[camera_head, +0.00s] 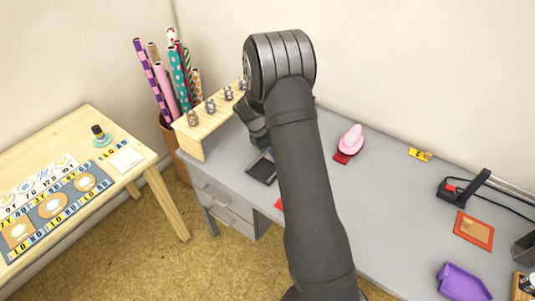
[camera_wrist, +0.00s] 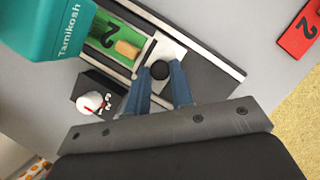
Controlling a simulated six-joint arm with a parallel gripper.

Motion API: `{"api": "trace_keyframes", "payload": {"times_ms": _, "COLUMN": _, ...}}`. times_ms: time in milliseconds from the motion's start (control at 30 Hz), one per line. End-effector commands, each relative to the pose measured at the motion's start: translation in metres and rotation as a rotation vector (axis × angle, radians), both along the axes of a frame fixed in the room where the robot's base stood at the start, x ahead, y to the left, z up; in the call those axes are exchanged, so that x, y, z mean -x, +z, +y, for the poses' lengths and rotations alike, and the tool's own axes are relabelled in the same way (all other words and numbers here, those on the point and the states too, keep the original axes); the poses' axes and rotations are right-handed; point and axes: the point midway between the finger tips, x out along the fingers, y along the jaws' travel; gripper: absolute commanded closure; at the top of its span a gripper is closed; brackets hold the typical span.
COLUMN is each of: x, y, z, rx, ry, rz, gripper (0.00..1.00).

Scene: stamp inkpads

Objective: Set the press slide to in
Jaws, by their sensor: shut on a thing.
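The teal press (camera_wrist: 55,25), lettered "Tamikosh", is at the upper left of the wrist view. Beside it, a slide with a pale end plate (camera_wrist: 168,48) sits in a metal-edged track (camera_wrist: 222,62). A round black knob (camera_wrist: 160,69) stands on the pale plate. My gripper (camera_wrist: 159,75) has its two blue-grey fingers shut on this knob. In the head view my arm hides the press and the fingers.
A red tile (camera_wrist: 298,32) marked "2" lies at right. In the head view, a pink stamper (camera_head: 351,138) and purple tray (camera_head: 462,282) are on the grey desk (camera_head: 390,190).

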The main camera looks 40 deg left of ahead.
Motion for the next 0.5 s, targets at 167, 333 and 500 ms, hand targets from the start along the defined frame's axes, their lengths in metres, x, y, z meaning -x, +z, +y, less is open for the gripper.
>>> {"api": "trace_keyframes", "payload": {"times_ms": 167, "x": -0.0044, "y": 0.0017, "z": 0.0004, "rx": -0.004, "ry": 0.003, "rz": -0.008, "gripper": 1.00}}
{"api": "trace_keyframes", "payload": {"times_ms": 333, "x": -0.0043, "y": 0.0015, "z": 0.0001, "rx": -0.004, "ry": 0.002, "rz": -0.009, "gripper": 0.57}}
{"api": "trace_keyframes", "payload": {"times_ms": 500, "x": -0.0033, "y": 0.0012, "z": 0.0001, "rx": -0.003, "ry": 0.002, "rz": -0.006, "gripper": 0.57}}
